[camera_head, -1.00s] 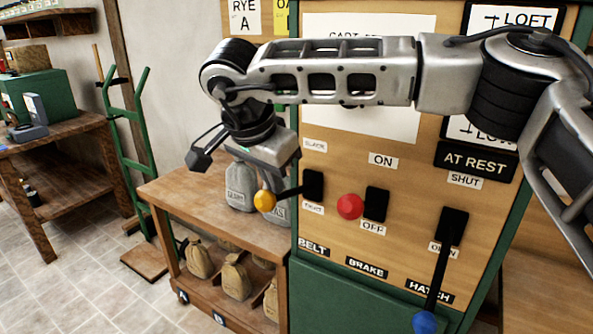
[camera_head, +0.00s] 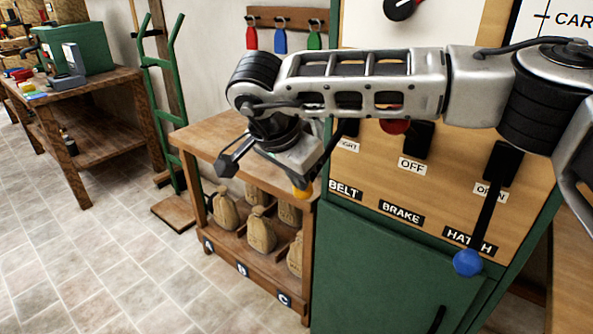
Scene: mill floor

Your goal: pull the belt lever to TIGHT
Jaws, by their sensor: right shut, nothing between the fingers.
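The belt lever's yellow knob (camera_head: 303,191) shows low, below the level of the TIGHT label (camera_head: 348,145), left of the panel. The upper lever and the SLACK label are hidden behind my right arm. My right gripper (camera_head: 306,175) is shut and empty, pointing down. Its fingertips are just above the knob and overlap its top in the picture; whether they touch is hard to tell. The BELT label (camera_head: 345,190) is on the panel below. My left gripper is not in view.
The brake lever's red knob (camera_head: 395,127) is partly hidden by my arm. The hatch lever's blue knob (camera_head: 468,262) hangs down at right. A wooden shelf (camera_head: 212,135) with sacks stands beneath my gripper. A green hand truck (camera_head: 160,90) stands further left.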

